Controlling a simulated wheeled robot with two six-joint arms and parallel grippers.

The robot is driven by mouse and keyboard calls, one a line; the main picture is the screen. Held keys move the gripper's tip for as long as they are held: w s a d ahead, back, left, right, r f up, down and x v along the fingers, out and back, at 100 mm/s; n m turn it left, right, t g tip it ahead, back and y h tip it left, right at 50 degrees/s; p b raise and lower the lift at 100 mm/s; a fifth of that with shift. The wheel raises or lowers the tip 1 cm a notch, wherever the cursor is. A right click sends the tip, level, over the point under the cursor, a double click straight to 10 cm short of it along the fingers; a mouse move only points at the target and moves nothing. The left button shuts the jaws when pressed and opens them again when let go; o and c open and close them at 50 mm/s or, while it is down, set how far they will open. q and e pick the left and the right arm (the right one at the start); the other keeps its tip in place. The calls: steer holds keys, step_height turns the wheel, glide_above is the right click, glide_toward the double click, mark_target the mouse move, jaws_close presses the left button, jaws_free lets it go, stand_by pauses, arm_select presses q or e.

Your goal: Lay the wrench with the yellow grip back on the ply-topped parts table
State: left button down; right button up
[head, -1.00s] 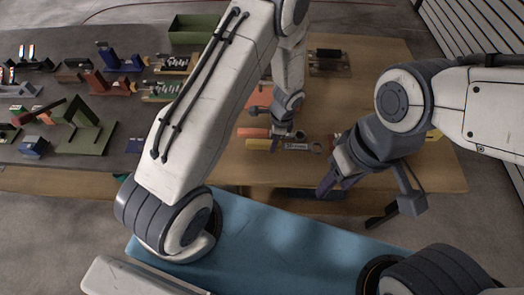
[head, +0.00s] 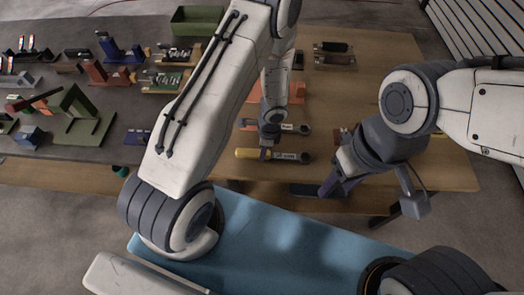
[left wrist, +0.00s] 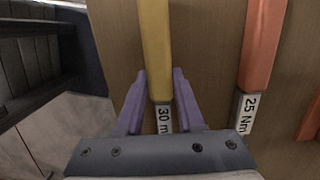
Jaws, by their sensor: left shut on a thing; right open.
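The wrench with the yellow grip (head: 246,153) lies across the front part of the ply-topped table (head: 440,178) in the head view, its ring end pointing right. My left gripper (head: 266,153) is shut on it near the inner end of the grip. In the left wrist view the yellow grip (left wrist: 155,50) runs between the fingers of my left gripper (left wrist: 160,103), beside a "30" label. I cannot tell if the wrench touches the table. My right gripper (head: 331,187) is open at the table's front edge, to the right of the wrench and apart from it.
A wrench with an orange grip (head: 250,124) lies just behind, roughly parallel; its label reads 25 Nm in the left wrist view (left wrist: 246,112). A dark table (head: 60,145) with several coloured fixtures is at the left. Bare ply shows at the back right.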

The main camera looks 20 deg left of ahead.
arm_select(q)
steer(key=shift+f, duration=0.2)
steer(key=c, duration=0.5)
jaws_free()
steer(key=shift+r, duration=0.1)
steer(key=shift+r, duration=0.25)
steer(key=s+d+r+n+p, duration=0.2)
steer(key=d+r, duration=0.2)
steer(key=r, duration=0.8)
steer(key=s+d+r+n+p, duration=0.1)
steer(key=s+d+r+p, duration=0.2)
steer(key=r, duration=1)
steer(key=s+d+r+n, duration=0.1)
steer(key=s+r, duration=0.2)
steer(key=s, duration=0.1)
steer(key=s+d+r+n+h, duration=0.1)
steer(key=s+d+r+n, duration=0.1)
steer(key=s+r, duration=0.2)
steer(key=s+d+r+n+h, duration=0.1)
steer(key=s+r, duration=0.2)
steer(key=s, duration=0.3)
steer(key=shift+s+d+r+n, duration=0.2)
steer(key=shift+d+r+n, duration=0.1)
steer(key=shift+r, duration=0.05)
